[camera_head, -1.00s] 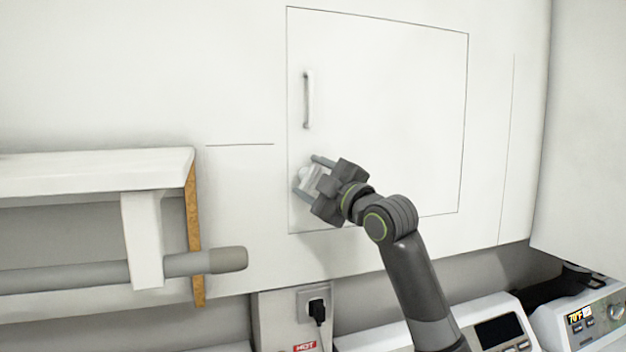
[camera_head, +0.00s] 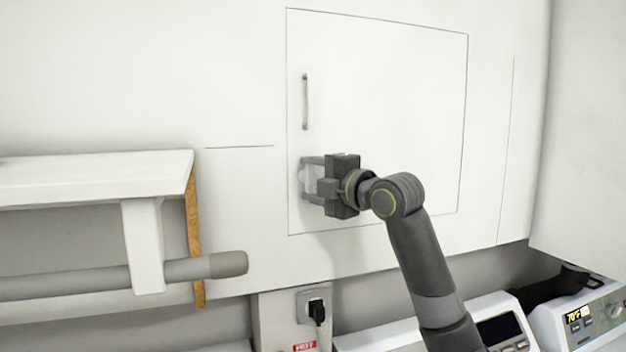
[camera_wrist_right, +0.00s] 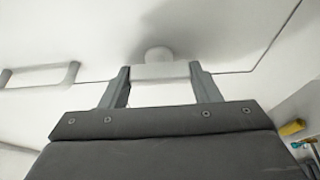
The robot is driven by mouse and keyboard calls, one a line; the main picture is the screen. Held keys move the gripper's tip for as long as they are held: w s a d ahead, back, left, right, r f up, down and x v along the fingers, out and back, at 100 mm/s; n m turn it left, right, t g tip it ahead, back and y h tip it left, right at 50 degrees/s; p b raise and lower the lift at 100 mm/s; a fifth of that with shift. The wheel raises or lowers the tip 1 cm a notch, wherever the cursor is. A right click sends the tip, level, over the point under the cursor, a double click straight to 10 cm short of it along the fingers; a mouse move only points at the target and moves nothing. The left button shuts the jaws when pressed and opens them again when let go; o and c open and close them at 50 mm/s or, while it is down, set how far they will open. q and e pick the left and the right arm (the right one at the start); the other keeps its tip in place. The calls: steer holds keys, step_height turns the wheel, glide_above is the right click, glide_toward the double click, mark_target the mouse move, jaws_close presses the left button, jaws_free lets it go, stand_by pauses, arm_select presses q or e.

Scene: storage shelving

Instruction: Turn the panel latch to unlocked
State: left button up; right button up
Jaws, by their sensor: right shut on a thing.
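The white panel door (camera_head: 400,110) is set flush in the white wall, outlined by a thin dark seam. The latch (camera_head: 307,178) is a small white knob low on the panel's left side, partly hidden by my right gripper (camera_head: 312,178). In the right wrist view, the latch (camera_wrist_right: 160,70) shows a round base and a flat white bar between the two fingers of my right gripper (camera_wrist_right: 160,76). The gripper is shut on this bar, with its fingers one above the other in the head view. My left gripper is not in view.
A vertical handle (camera_head: 306,101) is on the panel above the latch, also visible in the right wrist view (camera_wrist_right: 40,73). A white shelf (camera_head: 90,175) with a grey rail (camera_head: 200,266) stands at left. A socket with a black plug (camera_head: 318,312) is below.

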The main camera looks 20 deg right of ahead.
stand_by(0.3)
steer(key=o, duration=1)
steer(key=b+v, duration=0.8)
steer(key=v, duration=0.9)
steer(key=shift+s, duration=0.2)
